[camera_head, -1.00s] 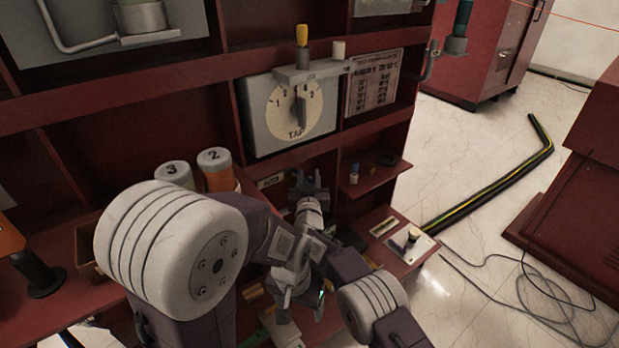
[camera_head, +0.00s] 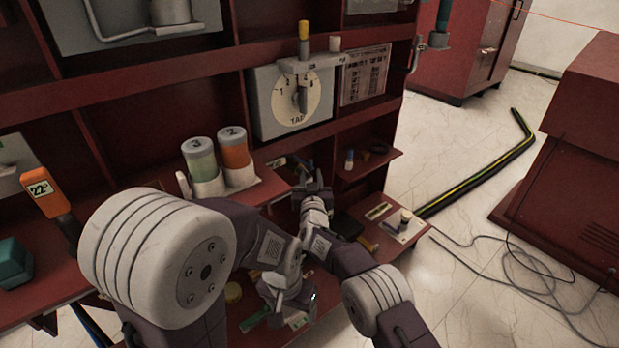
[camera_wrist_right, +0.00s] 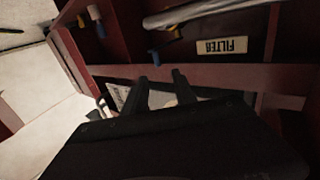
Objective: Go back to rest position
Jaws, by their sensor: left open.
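My left gripper (camera_head: 290,312) is low in the head view, below the wrist of the left arm. Its jaws are apart, and it hangs over the lower shelf near small green and yellow items. My right gripper (camera_head: 313,180) is higher, pointing into the cabinet below the TAP dial (camera_head: 295,98). In the right wrist view, its two dark fingers (camera_wrist_right: 162,78) are apart with nothing seen between them. They lie below a shelf edge and the FILTER label (camera_wrist_right: 222,46). The large white joint of my left arm hides part of the cabinet's lower left.
Jars 3 (camera_head: 199,160) and 2 (camera_head: 233,149) stand on a rack left of my right gripper. An orange 22° meter (camera_head: 46,191) and a teal object (camera_head: 14,262) are at the left. A panel (camera_head: 394,222) sits at the shelf's right end. Cables lie on the floor at right.

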